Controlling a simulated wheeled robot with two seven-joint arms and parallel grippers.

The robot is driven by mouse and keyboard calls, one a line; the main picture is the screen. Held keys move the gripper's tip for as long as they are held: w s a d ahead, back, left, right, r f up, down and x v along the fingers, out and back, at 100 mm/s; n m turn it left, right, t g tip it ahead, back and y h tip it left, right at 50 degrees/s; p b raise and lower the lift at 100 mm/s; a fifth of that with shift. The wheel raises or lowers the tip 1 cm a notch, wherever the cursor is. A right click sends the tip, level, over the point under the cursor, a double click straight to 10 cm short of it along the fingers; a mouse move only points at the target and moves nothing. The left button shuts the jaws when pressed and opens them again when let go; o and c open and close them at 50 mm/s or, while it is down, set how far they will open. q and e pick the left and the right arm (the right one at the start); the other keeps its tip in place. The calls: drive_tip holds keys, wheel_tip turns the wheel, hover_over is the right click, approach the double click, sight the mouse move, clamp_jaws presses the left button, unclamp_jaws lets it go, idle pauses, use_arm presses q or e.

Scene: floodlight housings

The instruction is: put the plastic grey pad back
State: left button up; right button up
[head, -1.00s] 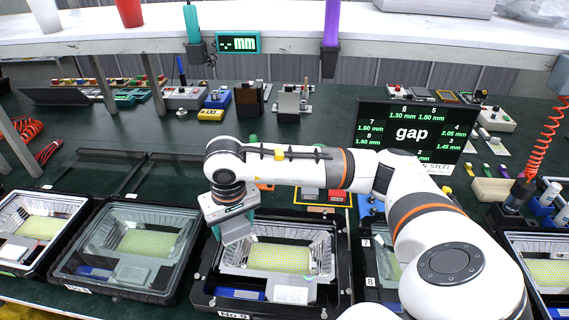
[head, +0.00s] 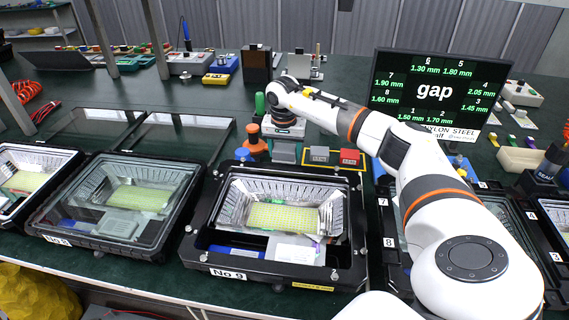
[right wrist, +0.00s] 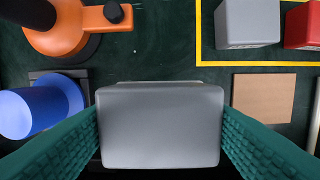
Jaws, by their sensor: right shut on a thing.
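My right gripper (head: 285,143) hangs over the green bench, just beyond the No 9 housing. In the right wrist view its green fingers (right wrist: 160,135) are shut on a plain grey pad (right wrist: 160,125), one at each side. In the head view the held pad (head: 285,154) shows below the gripper, left of a second grey block (head: 319,154). That block also shows in the right wrist view (right wrist: 247,22), inside a yellow outline (right wrist: 200,40), beside a red block (right wrist: 302,25). The held pad's height above the bench is unclear. My left gripper is out of view.
An orange stand (right wrist: 70,28) and a blue round part (right wrist: 35,110) are close on the left. A brown square (right wrist: 262,100) lies right of the held pad. The open No 9 housing (head: 262,270) is in front. The gap display (head: 435,92) stands at right.

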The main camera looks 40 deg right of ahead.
sight(284, 162)
drive_tip(key=shift+f, duration=2.6)
drive_tip(key=o, duration=0.9)
drive_tip(key=shift+f, duration=0.15)
drive_tip(key=shift+o, duration=0.2)
drive_tip(key=shift+r, duration=0.35)
drive_tip(key=r, duration=0.7)
drive_tip(key=s+a+r, duration=0.1)
drive_tip(key=r, duration=0.3)
drive_tip(key=shift+a+r, duration=0.1)
drive_tip(key=shift+r, duration=0.25)
